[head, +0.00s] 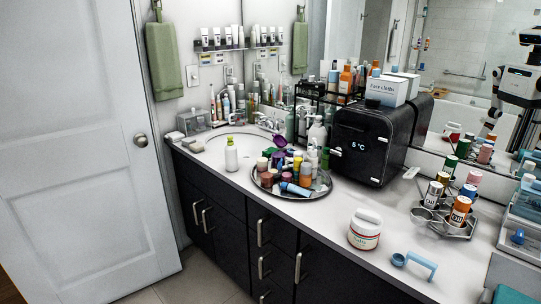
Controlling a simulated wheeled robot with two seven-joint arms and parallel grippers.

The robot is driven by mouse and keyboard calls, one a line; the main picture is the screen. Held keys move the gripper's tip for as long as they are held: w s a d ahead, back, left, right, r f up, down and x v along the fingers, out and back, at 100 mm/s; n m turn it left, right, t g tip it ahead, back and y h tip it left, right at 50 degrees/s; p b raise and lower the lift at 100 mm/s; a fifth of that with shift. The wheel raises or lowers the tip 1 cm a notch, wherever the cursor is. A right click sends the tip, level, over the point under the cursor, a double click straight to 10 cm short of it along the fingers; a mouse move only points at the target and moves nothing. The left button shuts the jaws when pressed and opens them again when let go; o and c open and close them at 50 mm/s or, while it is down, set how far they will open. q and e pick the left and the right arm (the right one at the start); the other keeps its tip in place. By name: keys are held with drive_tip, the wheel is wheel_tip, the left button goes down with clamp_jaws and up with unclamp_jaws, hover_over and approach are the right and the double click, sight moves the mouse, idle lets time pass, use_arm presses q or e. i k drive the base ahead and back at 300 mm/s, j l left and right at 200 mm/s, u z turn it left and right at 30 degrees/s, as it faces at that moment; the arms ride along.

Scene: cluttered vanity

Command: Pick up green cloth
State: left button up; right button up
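A green cloth (163,62) hangs from a hook on the wall at the upper left, between the door and the mirror. Its reflection shows in the mirror to its right. Another green item (512,295), partly cut off by the frame, lies at the bottom right corner on the counter; I cannot tell if it is cloth. Neither of my grippers is in the head view.
A white door (75,150) stands at the left. The counter (310,215) holds a round tray (262,186) of bottles, a white bottle (231,155), a black mini fridge (362,145), a white jar (364,229) and a blue-handled item (415,262). Dark cabinets (225,225) stand below.

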sight(267, 153)
drive_tip(key=z, duration=0.25)
drive_tip(key=i+j+z, duration=0.25)
drive_tip(key=z, duration=0.2)
drive_tip(key=i+j+z, duration=0.15)
drive_tip(key=j+z, duration=0.3)
